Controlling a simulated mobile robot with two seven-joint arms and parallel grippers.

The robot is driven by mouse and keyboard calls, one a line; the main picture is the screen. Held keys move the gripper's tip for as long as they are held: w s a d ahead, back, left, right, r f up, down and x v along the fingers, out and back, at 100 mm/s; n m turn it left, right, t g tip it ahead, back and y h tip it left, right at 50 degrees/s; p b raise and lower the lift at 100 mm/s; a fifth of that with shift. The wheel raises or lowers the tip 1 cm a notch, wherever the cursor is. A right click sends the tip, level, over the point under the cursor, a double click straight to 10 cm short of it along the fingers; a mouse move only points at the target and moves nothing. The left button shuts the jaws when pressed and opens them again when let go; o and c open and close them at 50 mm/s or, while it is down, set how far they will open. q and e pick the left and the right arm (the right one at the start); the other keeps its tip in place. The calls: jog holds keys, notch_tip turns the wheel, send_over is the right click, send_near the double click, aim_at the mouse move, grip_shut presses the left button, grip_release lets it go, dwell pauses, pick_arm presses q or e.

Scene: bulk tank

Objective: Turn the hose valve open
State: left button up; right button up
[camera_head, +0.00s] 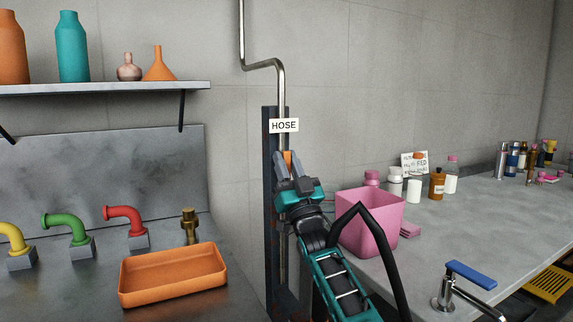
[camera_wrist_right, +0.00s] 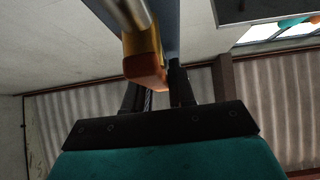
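The hose valve sits on the metal pipe (camera_head: 281,85) below the white HOSE label (camera_head: 284,125). Its orange handle (camera_head: 288,158) shows between the fingertips of my right gripper (camera_head: 289,164). In the right wrist view the orange handle (camera_wrist_right: 147,70) hangs from a brass-coloured body beside the pipe, in front of the fingers of my right gripper (camera_wrist_right: 157,90). The fingers are apart, with a gap beside the handle, and I see no firm grip on it. The rest of the valve is hidden behind my gripper. My left gripper is not in view.
A pink bin (camera_head: 370,225) stands close to the right of my right arm. An orange tray (camera_head: 173,275) and coloured pipe elbows are on the left counter. A blue-handled tap (camera_head: 470,275) is at the right, with several bottles behind. A dark upright post (camera_head: 271,215) backs the pipe.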

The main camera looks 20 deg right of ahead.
jog(key=o, duration=0.4)
jog(key=shift+c, duration=0.2)
jog(key=shift+f, duration=0.1)
jog(key=shift+s+d+f, duration=0.15)
jog(key=shift+s+f, duration=0.25)
jog(key=shift+s, duration=0.15)
jog(key=s+d+p, duration=0.2)
jog(key=s, duration=0.9)
jog(key=shift+s+p, duration=0.3)
jog(key=shift+p, duration=0.1)
